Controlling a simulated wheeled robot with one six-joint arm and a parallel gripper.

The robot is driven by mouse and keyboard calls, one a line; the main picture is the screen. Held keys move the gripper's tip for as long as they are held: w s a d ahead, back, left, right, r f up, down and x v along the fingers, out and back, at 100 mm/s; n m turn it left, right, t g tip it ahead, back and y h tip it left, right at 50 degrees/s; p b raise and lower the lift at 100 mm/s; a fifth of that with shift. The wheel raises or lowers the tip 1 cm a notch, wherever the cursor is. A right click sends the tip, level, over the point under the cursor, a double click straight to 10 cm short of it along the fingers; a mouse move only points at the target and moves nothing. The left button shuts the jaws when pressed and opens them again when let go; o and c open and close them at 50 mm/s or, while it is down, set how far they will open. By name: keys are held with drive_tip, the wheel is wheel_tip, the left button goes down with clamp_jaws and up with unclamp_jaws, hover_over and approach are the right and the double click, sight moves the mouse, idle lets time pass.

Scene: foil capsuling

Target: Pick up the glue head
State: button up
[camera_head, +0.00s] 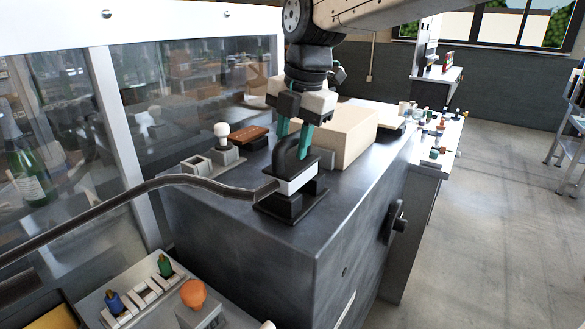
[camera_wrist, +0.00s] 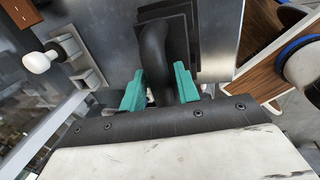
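The glue head (camera_head: 296,184) stands on the dark machine top in the head view. It has a black arched handle, a pale band and a black base, and a dark hose runs from it to the left. My gripper (camera_head: 294,137) points down over it with teal fingertips. In the wrist view the black handle (camera_wrist: 155,55) runs between the two fingers of my gripper (camera_wrist: 160,88). The fingers stand apart, one on each side of the handle. Whether either finger touches it is hard to tell. My gripper hides part of the handle.
A beige box (camera_head: 345,138) stands close behind the glue head on the right. A white-knobbed fixture (camera_head: 222,135) and a brown block (camera_head: 249,134) lie to the left. A glass-panelled frame (camera_head: 128,140) borders the left side. The hose (camera_head: 140,187) crosses the front left.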

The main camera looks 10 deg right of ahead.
clamp_jaws()
